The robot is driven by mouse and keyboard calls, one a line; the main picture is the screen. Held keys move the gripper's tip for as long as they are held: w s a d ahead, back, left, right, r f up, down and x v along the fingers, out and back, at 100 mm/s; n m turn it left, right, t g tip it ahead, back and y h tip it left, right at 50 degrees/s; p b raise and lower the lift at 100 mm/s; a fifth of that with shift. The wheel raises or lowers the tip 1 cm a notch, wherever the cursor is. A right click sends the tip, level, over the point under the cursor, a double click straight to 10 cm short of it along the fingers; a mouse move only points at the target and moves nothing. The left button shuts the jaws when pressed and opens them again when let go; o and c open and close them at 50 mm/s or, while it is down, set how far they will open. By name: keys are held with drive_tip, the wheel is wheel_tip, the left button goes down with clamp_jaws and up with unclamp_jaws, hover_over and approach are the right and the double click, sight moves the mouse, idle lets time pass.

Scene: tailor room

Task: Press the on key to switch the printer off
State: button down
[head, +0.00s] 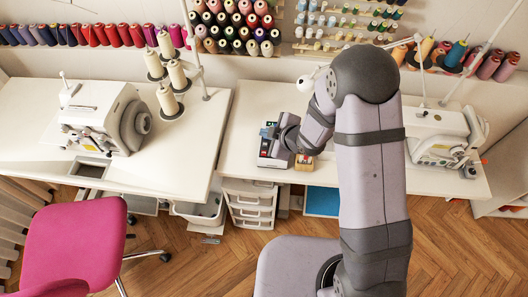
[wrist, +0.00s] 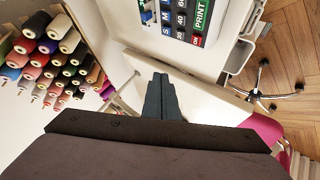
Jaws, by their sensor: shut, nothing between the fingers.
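The printer (head: 266,161) is a small device with a pale casing, standing on the right-hand white table near its front edge. My gripper (head: 272,131) is over it in the head view and hides part of it. In the wrist view, the printer's key panel (wrist: 178,18) is at the top edge, partly cut off, with blue, dark and green keys. A red key (wrist: 196,40), which appears to be the on key, sits at the panel's lower right corner by the green PRINT key (wrist: 202,14). My gripper (wrist: 160,78) is shut and empty; its tips appear apart from the red key.
A small wooden block-like item (head: 304,163) stands right of the printer. Sewing machines stand on the left table (head: 100,118) and at the right (head: 440,140). Thread spools line the wall. A pink chair (head: 75,240) is at the lower left.

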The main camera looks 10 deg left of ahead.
idle(0.3)
drive_tip(key=b, duration=0.7)
hover_over(266, 156)
wheel_tip(266, 156, down, 9)
drive_tip(key=shift+r, duration=0.1)
drive_tip(key=shift+f+b, duration=0.25)
drive_tip(key=shift+b, duration=0.1)
idle(1.7)
drive_tip(key=shift+f, duration=0.2)
drive_tip(key=shift+f+b, duration=0.45)
drive_tip(key=shift+b, duration=0.2)
idle(0.6)
drive_tip(key=shift+r, duration=0.1)
drive_tip(key=shift+r+p, duration=0.7)
drive_tip(key=shift+r, duration=0.1)
drive_tip(key=shift+r+p, duration=1.95)
drive_tip(key=shift+r, duration=0.55)
